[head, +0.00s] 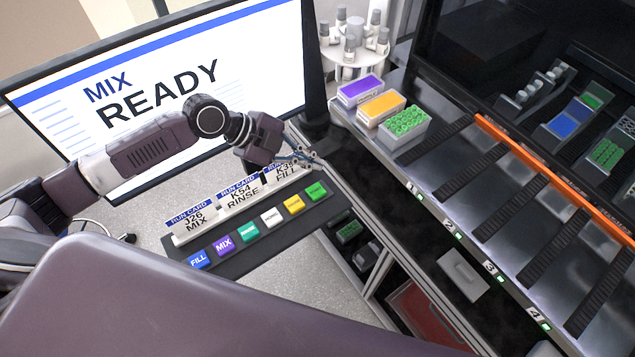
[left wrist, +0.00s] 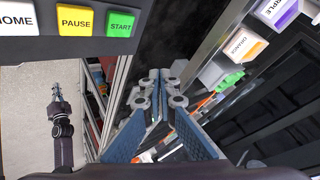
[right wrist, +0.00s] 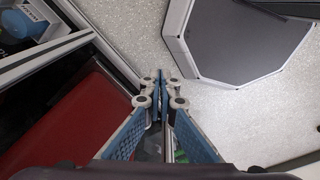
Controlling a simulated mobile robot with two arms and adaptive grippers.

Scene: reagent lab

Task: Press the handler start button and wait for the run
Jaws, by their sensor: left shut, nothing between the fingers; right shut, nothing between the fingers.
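The green START button (head: 316,191) is at the right end of the dark button panel (head: 262,248). It also shows at the top of the left wrist view (left wrist: 121,24), beside the yellow PAUSE button (left wrist: 77,20). The monitor (head: 230,50) reads "MIX READY". My left gripper (head: 309,160) is shut and empty, just beyond the START button in the head view and apart from it. It also shows shut in the left wrist view (left wrist: 160,84). My right gripper (right wrist: 160,88) is shut and empty, out of the head view.
Run cards (head: 240,195) stand behind the buttons; the right one is partly hidden by my left gripper. Purple, orange and green-filled boxes (head: 381,104) sit at the corner of the handler deck (head: 480,185), with numbered lanes and an orange rail (head: 550,175). A vial carousel (head: 355,50) stands behind.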

